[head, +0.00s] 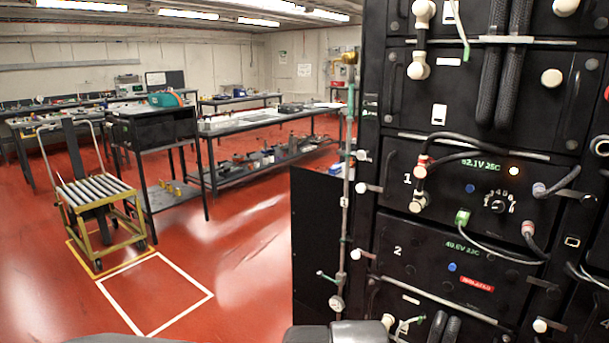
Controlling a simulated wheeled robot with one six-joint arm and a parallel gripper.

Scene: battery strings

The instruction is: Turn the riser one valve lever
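A thin vertical riser pipe (345,190) runs down the left edge of the black battery rack. A small pale green lever (326,276) sticks out to the left from its lower part, just above a round gauge (337,303). Another small valve-like fitting (356,156) sits higher on the pipe, and a brass fitting (348,58) is at its top. I see no label telling which is riser one's lever. Dark parts of my own arm show at the bottom edge; my gripper's fingers cannot be made out.
The rack (395,150) fills the right side, with cables, white knobs and units marked 1 and 2. A black panel (318,240) stands left of the pipe. A roller cart (100,205) and workbenches stand further left. Red floor with a white outlined square (185,273) is clear between.

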